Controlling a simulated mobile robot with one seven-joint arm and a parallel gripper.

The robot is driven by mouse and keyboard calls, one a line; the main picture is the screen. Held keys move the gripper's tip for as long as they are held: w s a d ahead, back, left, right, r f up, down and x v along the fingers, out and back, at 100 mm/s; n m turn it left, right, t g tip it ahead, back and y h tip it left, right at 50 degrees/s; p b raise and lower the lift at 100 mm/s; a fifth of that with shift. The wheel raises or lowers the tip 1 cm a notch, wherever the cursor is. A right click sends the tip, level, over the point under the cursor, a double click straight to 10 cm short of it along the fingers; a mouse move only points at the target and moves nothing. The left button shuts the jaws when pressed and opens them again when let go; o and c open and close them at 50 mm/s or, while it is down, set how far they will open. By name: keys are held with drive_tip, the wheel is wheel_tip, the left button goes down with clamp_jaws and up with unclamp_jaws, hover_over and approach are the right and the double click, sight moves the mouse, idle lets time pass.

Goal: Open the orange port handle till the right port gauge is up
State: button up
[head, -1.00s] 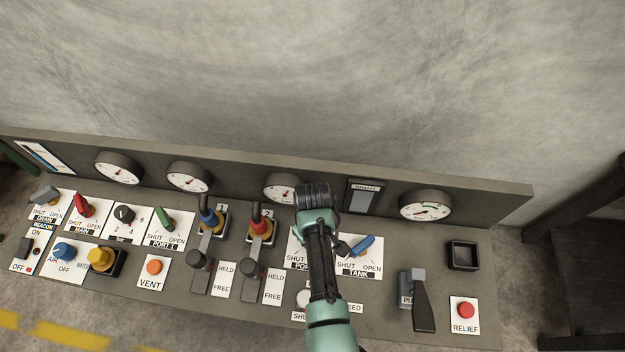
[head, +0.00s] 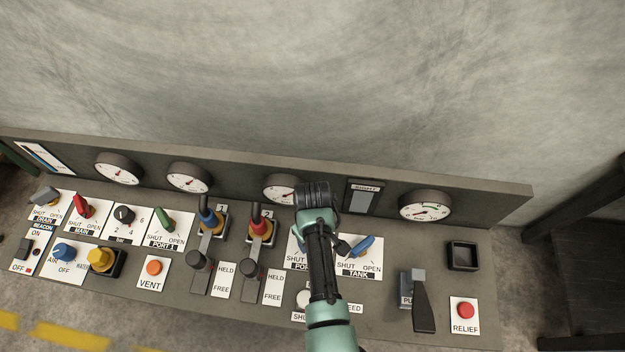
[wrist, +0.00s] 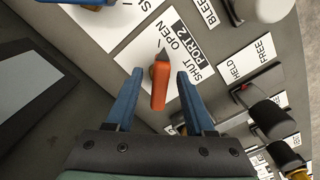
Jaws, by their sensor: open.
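The orange port handle (wrist: 160,88) shows in the wrist view, on a white plate (wrist: 140,45) marked SHUT, OPEN and PORT 2. My gripper (wrist: 160,73) is open, with one blue finger on each side of the handle. A narrow gap shows between the handle and each finger. In the head view, my arm hides the handle; only the left part of its plate (head: 295,263) shows. A round gauge (head: 278,188) on the back panel behind my wrist is partly covered. I cannot read its needle clearly.
A blue TANK handle (head: 360,246) stands close to the right of my arm. Levers with a blue collar (head: 208,218) and a red collar (head: 256,220) stand to the left.

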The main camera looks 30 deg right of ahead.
wheel_tip(320, 180, up, 13)
drive_tip(key=b, duration=0.1)
drive_tip(key=shift+f, duration=0.2)
idle(0.5)
